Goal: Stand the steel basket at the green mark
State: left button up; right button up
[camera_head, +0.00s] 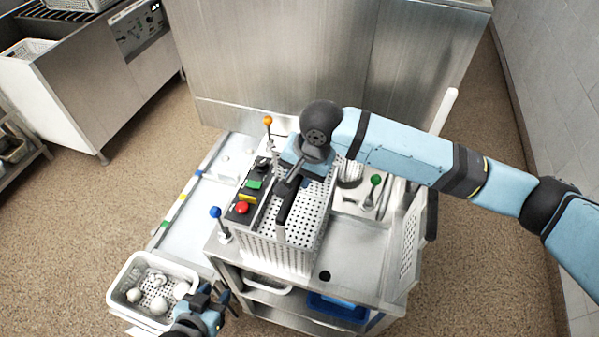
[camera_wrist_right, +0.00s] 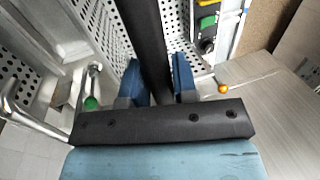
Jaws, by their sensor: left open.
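The steel basket (camera_head: 280,255) is a perforated box standing upright on the cart, with a black handle bar (camera_head: 290,198) over its top. My right gripper (camera_head: 294,178) reaches down from above onto this handle. In the right wrist view the black bar (camera_wrist_right: 148,40) runs between the two blue fingers (camera_wrist_right: 158,82), which appear to close on it. My left gripper (camera_head: 218,298) is open and empty beside the white basket.
A white basket (camera_head: 120,297) with pale round items stands at lower left. A box with coloured buttons (camera_head: 242,203) and rods with blue (camera_head: 215,212), orange (camera_head: 268,120) and green (camera_head: 376,180) knobs flank the steel basket. The pale surface (camera_head: 190,232) at left has bare room.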

jog(key=shift+r, duration=0.1)
grip_shut()
jog(key=shift+r+p, duration=0.45)
jog(key=shift+p, duration=0.15)
jog(key=shift+r+p, duration=0.3)
jog(key=shift+p, duration=0.05)
jog(key=shift+r+p, duration=0.5)
jog(key=shift+p, duration=0.1)
